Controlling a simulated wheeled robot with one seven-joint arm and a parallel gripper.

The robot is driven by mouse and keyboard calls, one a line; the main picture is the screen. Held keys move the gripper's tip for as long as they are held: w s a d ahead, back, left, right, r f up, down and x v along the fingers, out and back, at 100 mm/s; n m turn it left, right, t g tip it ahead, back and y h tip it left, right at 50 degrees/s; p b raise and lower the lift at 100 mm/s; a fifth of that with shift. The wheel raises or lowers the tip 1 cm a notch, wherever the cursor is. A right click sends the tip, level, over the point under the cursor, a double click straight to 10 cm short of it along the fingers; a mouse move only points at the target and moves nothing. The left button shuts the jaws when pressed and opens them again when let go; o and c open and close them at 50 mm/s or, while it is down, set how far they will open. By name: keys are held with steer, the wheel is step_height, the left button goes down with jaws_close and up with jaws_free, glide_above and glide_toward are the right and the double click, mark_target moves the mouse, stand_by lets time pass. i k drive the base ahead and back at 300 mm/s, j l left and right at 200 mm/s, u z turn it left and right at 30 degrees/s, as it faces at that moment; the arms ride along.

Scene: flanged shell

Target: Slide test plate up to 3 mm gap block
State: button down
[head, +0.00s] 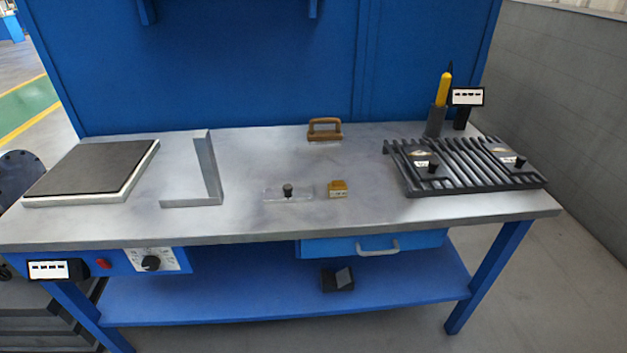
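A narrow strip of bare bench shows between the plate's right end and the block. The block has small dark marks on its front, too small to read. My gripper is not in view.
A bent metal strip (207,168) stands left of the plate, beyond it a dark-topped slab (92,168). A brown-handled tool (324,130) lies behind. At right, a black slatted rack (462,185) carries two knobbed pieces. The bench (255,222) is clear in front of the plate.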

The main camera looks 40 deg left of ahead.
mark_target(287, 193)
steer(key=u, duration=1.75)
steer(key=i+j+z, duration=0.35)
steer(key=i+j, duration=0.2)
steer(key=j, duration=0.15)
steer(key=i+j+z, duration=0.2)
steer(key=j, duration=0.2)
steer(key=i+j+z, duration=0.15)
steer(key=j, duration=0.3)
steer(key=i, duration=0.1)
